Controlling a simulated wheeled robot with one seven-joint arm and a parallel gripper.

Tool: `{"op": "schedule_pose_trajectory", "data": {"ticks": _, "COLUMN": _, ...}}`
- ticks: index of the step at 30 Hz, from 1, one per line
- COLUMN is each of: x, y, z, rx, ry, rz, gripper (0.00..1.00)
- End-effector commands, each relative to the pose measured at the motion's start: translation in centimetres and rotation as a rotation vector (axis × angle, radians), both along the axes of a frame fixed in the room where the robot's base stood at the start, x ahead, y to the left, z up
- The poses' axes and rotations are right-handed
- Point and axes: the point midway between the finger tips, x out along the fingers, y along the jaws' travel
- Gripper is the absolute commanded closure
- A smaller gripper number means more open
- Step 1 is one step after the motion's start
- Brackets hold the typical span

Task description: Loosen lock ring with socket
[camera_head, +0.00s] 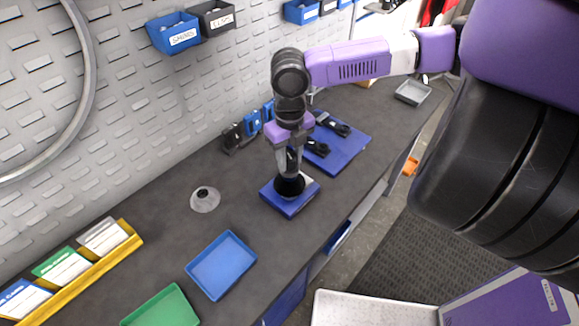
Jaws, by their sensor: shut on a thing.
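My gripper (290,163) points down over a blue square fixture (288,206) on the dark workbench. Its jaws are shut on a dark, round socket (290,186), which stands upright at the fixture's top. I cannot tell how the socket's lower end meets the fixture. No lock ring shows; the socket and gripper cover the middle of the fixture.
A pale round piece with a dark centre (205,199) stands left on the bench (160,210). A blue tray (221,265) and a green tray (161,309) lie in front. A blue mat with black tools (344,151) lies behind right. Yellow-edged card holder (80,274) stands left.

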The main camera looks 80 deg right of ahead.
Motion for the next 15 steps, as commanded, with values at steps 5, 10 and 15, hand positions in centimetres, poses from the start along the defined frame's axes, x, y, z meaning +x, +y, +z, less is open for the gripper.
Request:
{"op": "schedule_pose_trajectory", "data": {"ticks": 5, "x": 0.04, "y": 0.04, "z": 0.02, "rx": 0.001, "ry": -0.001, "rz": -0.172, "gripper": 1.0}}
{"op": "schedule_pose_trajectory", "data": {"ticks": 10, "x": 0.04, "y": 0.05, "z": 0.01, "rx": 0.001, "ry": -0.001, "rz": -0.242, "gripper": 1.0}}
{"op": "schedule_pose_trajectory", "data": {"ticks": 15, "x": 0.06, "y": 0.06, "z": -0.01, "rx": 0.002, "ry": -0.001, "rz": -0.449, "gripper": 1.0}}
